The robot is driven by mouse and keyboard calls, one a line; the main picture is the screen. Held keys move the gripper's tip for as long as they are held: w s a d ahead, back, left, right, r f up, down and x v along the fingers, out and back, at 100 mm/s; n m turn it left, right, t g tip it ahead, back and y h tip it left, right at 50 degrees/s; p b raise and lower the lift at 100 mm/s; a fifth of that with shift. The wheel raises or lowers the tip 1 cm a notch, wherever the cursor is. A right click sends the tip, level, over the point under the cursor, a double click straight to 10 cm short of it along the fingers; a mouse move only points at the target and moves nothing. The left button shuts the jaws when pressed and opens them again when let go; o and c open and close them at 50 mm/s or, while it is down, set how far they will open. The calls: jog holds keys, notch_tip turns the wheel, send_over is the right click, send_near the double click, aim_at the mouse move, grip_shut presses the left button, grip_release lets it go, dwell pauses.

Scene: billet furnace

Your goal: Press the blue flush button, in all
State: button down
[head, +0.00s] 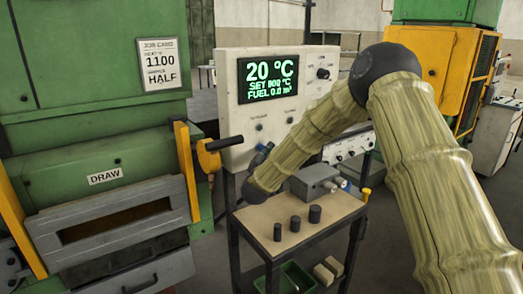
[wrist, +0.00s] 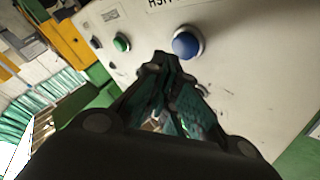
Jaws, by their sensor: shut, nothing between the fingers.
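The blue button (wrist: 187,42) sits in a pale ring on the white panel (wrist: 255,60) in the wrist view. A green button (wrist: 121,43) is to its left on the same panel. My gripper (wrist: 165,62) is shut and empty, its fingertips just below and left of the blue button in the picture. I cannot tell whether they touch the panel. In the head view my arm crosses in front of the white control panel (head: 228,70), and the blue button cannot be made out there.
The panel's display (head: 268,77) reads 20 °C, with a knob (head: 323,73) beside it. A small table (head: 270,215) below holds several dark cylinders and a grey box (head: 315,183). A green furnace with a drawer (head: 110,235) and a black-handled lever (head: 222,144) stands left.

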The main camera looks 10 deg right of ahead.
dwell(0.3)
jog(key=s, duration=0.1)
jog(key=s+d, duration=0.1)
jog(key=s, duration=0.2)
jog(key=shift+s+d, duration=0.4)
dwell(0.6)
